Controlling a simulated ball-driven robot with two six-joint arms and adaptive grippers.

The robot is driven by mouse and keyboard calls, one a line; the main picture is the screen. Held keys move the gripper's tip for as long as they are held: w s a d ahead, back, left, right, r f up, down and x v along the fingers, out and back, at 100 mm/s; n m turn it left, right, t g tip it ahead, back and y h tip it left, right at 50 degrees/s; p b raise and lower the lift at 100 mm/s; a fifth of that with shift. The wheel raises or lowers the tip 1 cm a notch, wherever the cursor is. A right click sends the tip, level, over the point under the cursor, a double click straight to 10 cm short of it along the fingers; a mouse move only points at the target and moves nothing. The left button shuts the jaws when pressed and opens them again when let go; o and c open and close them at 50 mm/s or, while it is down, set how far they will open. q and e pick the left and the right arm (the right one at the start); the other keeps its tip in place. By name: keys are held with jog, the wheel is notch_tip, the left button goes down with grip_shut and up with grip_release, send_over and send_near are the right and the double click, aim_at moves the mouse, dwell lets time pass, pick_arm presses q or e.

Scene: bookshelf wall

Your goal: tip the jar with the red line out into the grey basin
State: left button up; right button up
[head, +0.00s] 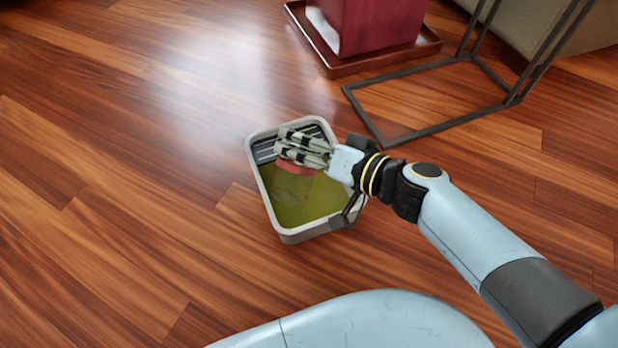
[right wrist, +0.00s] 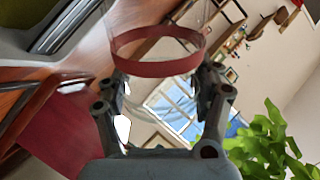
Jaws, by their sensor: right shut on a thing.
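The grey basin (head: 288,236) stands on the wooden floor in the head view. It has a light rim, an olive-green inside and a dark ribbed part at its far end. My right gripper (head: 300,150) is over the basin's far half, shut on the jar. The jar's red line (head: 294,168) shows below the fingers. In the right wrist view the jar is clear, with the red line (right wrist: 158,68) as a ring between the fingers. The jar looks tilted; I cannot tell whether anything is in it. My left gripper is not in view.
A dark red planter (head: 375,25) stands on a red-brown tray (head: 340,62) beyond the basin. A thin black metal frame (head: 430,135) stands to the right. The floor (head: 110,190) left of the basin is clear. Green leaves (right wrist: 265,145) show in the right wrist view.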

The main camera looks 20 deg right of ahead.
jog(key=r+n, duration=0.1)
jog(key=r+n+t, duration=0.2)
jog(key=n, duration=0.1)
jog(key=shift+s+a, duration=0.4)
jog(key=n, duration=0.1)
jog(key=r+n+t, duration=0.1)
jog(key=r+n, duration=0.1)
jog(key=shift+s+a+r+n+t, duration=0.15)
jog(key=shift+s+a+n+t, duration=0.1)
jog(key=shift+n+t, duration=0.15)
